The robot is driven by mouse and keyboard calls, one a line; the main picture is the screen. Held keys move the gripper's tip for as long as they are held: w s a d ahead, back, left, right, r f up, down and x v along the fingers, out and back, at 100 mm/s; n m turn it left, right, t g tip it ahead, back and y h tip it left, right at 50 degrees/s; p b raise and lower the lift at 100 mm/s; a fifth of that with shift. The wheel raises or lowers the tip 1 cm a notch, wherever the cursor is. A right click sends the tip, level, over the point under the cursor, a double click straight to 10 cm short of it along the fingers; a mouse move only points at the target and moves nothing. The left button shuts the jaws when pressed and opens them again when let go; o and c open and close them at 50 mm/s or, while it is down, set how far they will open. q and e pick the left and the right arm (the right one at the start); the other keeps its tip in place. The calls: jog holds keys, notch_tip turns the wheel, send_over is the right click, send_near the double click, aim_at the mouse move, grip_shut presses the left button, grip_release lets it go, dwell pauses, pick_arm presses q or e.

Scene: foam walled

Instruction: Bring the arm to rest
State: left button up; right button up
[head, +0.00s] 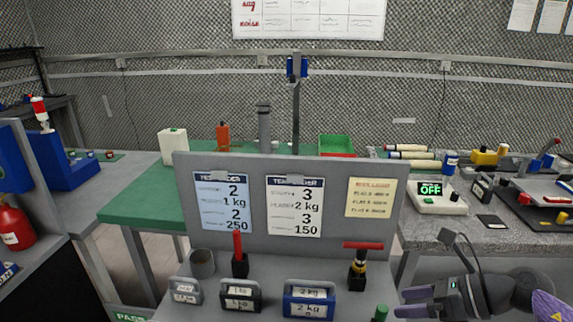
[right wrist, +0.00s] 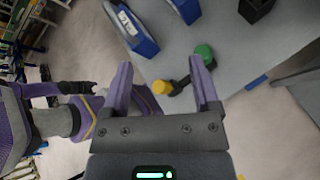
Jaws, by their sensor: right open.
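My right gripper (head: 412,302) is at the lower right of the head view, beside the right edge of the grey stand. Its two purple fingers are apart and point left. In the right wrist view, the right gripper (right wrist: 160,78) is also open, with nothing held between its fingers. Beyond the fingertips lies a dark piece with a green knob (right wrist: 204,52) and a yellow end (right wrist: 161,87), apart from the jaws as far as I can tell. My left gripper does not show in the head view.
The grey stand (head: 290,245) carries labelled weights, including a blue 2 kg block (head: 309,300), a grey cup (head: 202,263) and a red-handled tool (head: 362,262). A grey bench (head: 470,235) with instruments stands behind my right gripper. A green table (head: 140,200) is at the left.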

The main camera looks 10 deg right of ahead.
jog(key=w+d+r+m+t, duration=0.2)
jog(key=w+r+m+t, duration=0.4)
jog(key=r+m+t, duration=0.3)
jog(key=w+d+m+t+h, duration=0.3)
jog(key=d+m+h, duration=1)
jog(key=m, duration=1.1)
jog(key=s+a+f+m+g+h, duration=0.1)
jog(key=s+f+m+g, duration=0.25)
jog(key=f, duration=0.85)
jog(key=s+f+m+g, duration=0.2)
jog(key=s+f+g, duration=0.15)
jog(key=f, duration=0.85)
jog(key=s+a+f+m+g, duration=0.1)
jog(key=s+a+f+g, duration=0.3)
jog(key=s+f, duration=0.7)
jog(key=s+a+f+g+y, duration=0.1)
jog(key=s+a+f, duration=0.3)
jog(key=s, duration=0.5)
jog(key=s+a+f+m+g+y, duration=0.1)
jog(key=s+a+f+g, duration=0.2)
jog(key=s+a+f, duration=0.2)
jog(key=s+a+f+g+y, duration=0.1)
jog(key=s+a+f, duration=0.3)
jog(key=s+a, duration=0.5)
jog(key=s+g, duration=0.1)
jog(key=s, duration=0.3)
jog(key=shift+s+f+g+y, duration=0.25)
jog(key=shift+s+g+y, duration=0.05)
jog(key=shift+s, duration=0.1)
